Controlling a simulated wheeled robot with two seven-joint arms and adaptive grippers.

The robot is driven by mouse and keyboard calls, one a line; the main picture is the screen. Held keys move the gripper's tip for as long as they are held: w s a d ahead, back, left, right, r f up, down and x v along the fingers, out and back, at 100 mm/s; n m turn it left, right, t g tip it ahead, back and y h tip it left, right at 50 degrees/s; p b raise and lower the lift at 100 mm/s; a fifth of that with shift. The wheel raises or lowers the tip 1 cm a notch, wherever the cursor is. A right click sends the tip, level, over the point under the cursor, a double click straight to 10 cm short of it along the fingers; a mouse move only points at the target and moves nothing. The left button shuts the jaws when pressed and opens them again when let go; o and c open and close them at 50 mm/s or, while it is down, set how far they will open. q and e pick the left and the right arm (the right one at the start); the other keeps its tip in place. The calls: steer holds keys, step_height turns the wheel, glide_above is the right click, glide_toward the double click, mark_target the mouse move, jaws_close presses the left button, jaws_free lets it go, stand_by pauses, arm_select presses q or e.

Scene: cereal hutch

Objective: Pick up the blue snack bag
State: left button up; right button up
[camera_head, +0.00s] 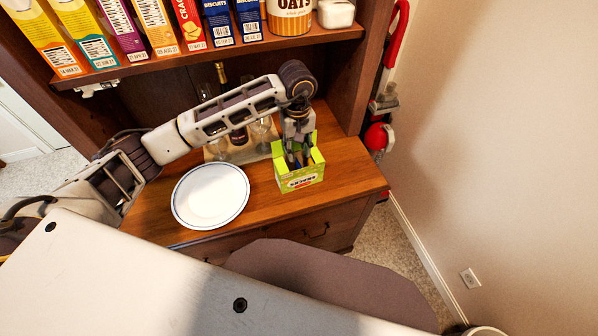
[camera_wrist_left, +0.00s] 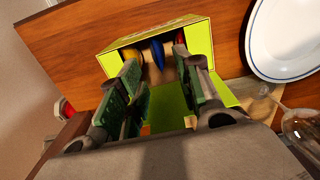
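The blue snack bag (camera_wrist_left: 157,52) stands inside an open green snack box (camera_head: 300,181), with a yellow bag (camera_wrist_left: 131,54) on one side and a red one (camera_wrist_left: 180,38) on the other. The box also shows in the left wrist view (camera_wrist_left: 155,33). My left gripper (camera_head: 297,160) points down into the box's open top. In the left wrist view its two fingers (camera_wrist_left: 160,78) are apart, with the blue bag showing between and beyond the tips. Whether a finger touches a bag cannot be told. My right gripper is not in view.
A white plate (camera_head: 210,195) with a blue rim lies left of the box on the wooden counter (camera_head: 347,168). Glasses and a dark bottle (camera_head: 238,136) stand behind, on a tray. A shelf (camera_head: 200,64) of cereal boxes hangs above. The hutch's side panel (camera_head: 358,75) is at right.

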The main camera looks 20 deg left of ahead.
mark_target(299, 163)
arm_select(q)
steer(key=shift+f, duration=0.2)
steer(key=shift+d+f+p, duration=0.2)
steer(key=shift+f+p, duration=0.2)
steer(key=shift+f, duration=2)
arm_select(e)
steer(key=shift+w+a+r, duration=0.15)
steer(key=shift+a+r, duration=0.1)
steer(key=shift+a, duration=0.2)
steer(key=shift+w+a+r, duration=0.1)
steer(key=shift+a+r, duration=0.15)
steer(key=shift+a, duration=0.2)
arm_select(q)
steer(key=c, duration=0.4)
jaws_close()
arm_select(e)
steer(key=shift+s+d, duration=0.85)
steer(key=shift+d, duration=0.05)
